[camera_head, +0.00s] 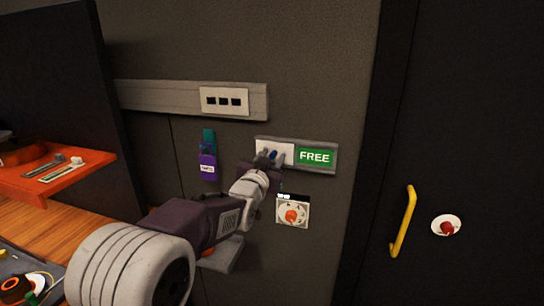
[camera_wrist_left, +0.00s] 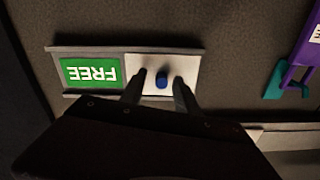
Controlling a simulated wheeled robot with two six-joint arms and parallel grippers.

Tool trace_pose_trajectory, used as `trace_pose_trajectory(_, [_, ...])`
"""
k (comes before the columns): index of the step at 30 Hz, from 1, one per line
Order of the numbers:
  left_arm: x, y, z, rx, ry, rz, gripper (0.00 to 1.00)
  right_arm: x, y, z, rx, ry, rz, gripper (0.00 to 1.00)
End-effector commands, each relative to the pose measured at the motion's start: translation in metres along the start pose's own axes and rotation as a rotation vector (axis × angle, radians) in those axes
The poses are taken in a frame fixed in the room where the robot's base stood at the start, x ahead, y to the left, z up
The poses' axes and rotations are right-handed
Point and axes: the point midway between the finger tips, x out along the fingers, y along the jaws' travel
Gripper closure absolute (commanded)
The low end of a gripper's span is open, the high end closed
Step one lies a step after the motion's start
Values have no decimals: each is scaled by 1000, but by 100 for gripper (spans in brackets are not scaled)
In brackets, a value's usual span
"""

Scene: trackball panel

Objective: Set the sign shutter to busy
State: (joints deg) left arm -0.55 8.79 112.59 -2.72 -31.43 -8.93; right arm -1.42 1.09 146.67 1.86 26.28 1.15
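The sign (camera_head: 327,172) is a grey rail on the dark wall with a green FREE panel (camera_head: 314,157) at its right end. A white shutter (camera_head: 289,150) covers the left part. In the left wrist view the picture is turned over, with the FREE panel (camera_wrist_left: 90,73) at left and the white shutter (camera_wrist_left: 190,66) at right. A blue knob (camera_wrist_left: 162,81) stands on the shutter. My left gripper (camera_wrist_left: 161,82) is open, with one finger on each side of the knob; I cannot tell whether they touch it. My right gripper is not in view.
A dial with a red knob (camera_head: 291,216) is just below the sign. A purple and teal holder (camera_head: 207,160) hangs to the left. A socket strip (camera_head: 228,100) runs above. A door with a yellow handle (camera_head: 403,222) is at right.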

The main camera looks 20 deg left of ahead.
Motion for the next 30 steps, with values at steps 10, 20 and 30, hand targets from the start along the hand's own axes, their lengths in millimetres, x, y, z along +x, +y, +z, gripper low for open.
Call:
trace_pose_trajectory(10, [1,0,0,0,0,0,96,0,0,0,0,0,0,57])
trace_pose_trajectory(20, [1,0,0,0,0,0,100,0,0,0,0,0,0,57])
trace_pose_trajectory(30, [1,0,0,0,0,0,100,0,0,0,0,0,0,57])
